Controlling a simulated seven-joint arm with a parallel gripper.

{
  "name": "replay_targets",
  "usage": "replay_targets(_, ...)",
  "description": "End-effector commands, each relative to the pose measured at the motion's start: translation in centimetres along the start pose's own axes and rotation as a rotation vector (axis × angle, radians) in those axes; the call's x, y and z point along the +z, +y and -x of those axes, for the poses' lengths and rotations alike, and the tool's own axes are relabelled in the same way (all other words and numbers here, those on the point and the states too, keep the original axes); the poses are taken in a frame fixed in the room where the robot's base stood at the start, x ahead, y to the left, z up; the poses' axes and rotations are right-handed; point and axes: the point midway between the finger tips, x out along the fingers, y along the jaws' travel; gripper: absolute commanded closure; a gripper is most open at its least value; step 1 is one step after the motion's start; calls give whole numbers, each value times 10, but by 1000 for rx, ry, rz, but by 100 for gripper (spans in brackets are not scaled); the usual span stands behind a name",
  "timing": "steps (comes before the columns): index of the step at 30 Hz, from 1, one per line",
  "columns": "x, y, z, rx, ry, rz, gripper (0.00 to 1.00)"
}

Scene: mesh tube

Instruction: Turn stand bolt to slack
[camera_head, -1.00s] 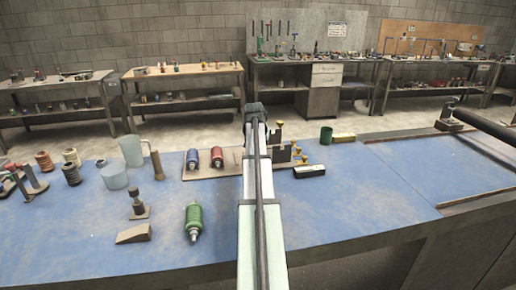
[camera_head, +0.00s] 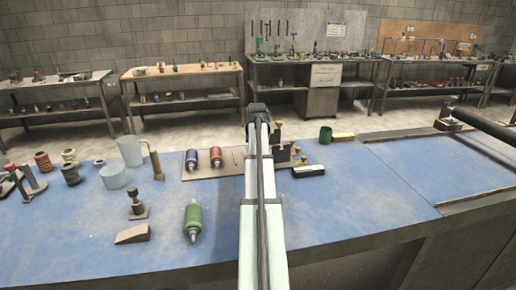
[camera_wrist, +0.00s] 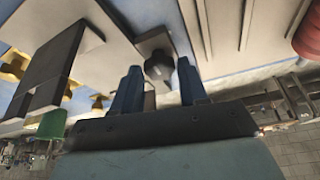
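My gripper (camera_wrist: 158,66) has two blue fingers, which stand apart on either side of the bolt head. Whether they touch it cannot be told. The stand (camera_wrist: 55,65) shows as dark upright plates with brass-coloured knobs at the left. In the head view, the stand (camera_head: 283,152) is partly hidden behind my arm, and the bolt and fingers are hidden.
The board (camera_head: 205,170) carries a blue tube (camera_head: 192,160) and a red tube (camera_head: 216,157). A black-and-white box (camera_head: 308,171) and a green cup (camera_head: 326,135) are right of the stand. The blue mat is clear farther right.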

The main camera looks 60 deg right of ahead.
Motion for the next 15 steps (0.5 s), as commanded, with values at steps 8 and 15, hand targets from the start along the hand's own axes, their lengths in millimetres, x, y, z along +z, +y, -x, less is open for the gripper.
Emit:
replay_targets(8,0,0,0,0,0,-1,40)
replay_targets(15,0,0,4,0,0,-2,40)
